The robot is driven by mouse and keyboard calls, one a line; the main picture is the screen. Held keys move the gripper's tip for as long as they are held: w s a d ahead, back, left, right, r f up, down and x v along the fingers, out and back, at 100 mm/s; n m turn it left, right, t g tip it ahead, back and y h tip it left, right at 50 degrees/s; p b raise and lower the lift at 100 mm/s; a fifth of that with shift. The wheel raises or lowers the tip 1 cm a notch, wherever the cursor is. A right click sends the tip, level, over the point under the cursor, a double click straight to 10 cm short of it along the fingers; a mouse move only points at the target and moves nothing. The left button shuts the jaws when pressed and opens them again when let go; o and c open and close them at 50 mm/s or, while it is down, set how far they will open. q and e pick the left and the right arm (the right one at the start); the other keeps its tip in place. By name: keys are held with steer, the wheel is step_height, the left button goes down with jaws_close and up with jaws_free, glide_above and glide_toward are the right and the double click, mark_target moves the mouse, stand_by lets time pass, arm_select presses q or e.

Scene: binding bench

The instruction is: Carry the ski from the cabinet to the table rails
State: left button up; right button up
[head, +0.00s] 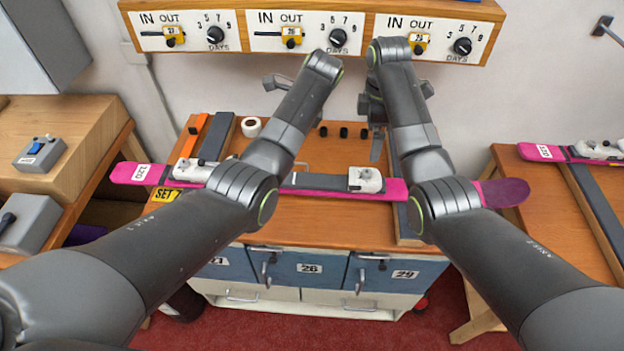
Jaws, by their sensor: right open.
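A pink ski (318,181) lies crosswise on the wooden top of the central drawer unit (330,218). It has two white bindings (365,180) and a white tag at its left end. My forearms hide parts of it. Dark rails run front to back on this top, one at the back left (216,138) and one at the right (406,232). My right gripper (377,140) is open and empty above the back of the top, behind the ski. My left gripper (280,84) is near the wall, mostly hidden by its arm, apart from the ski.
A second pink ski (560,153) lies on the right table (530,222), across a dark rail (592,208). A dial panel (370,40) hangs on the back wall. A white roll (251,127) and small black knobs stand at the back. A wooden bench (50,128) is left.

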mark_target(364, 180)
arm_select(q)
steer(key=x, duration=1.7)
steer(key=shift+f, duration=0.25)
arm_select(e)
step_height(364, 180, down, 17)
steer(key=shift+f, duration=0.2)
arm_select(q)
jaws_close()
arm_select(e)
steer(key=c, duration=2)
arm_select(q)
steer(key=shift+r, duration=0.1)
arm_select(e)
steer(key=shift+w+r, duration=0.1)
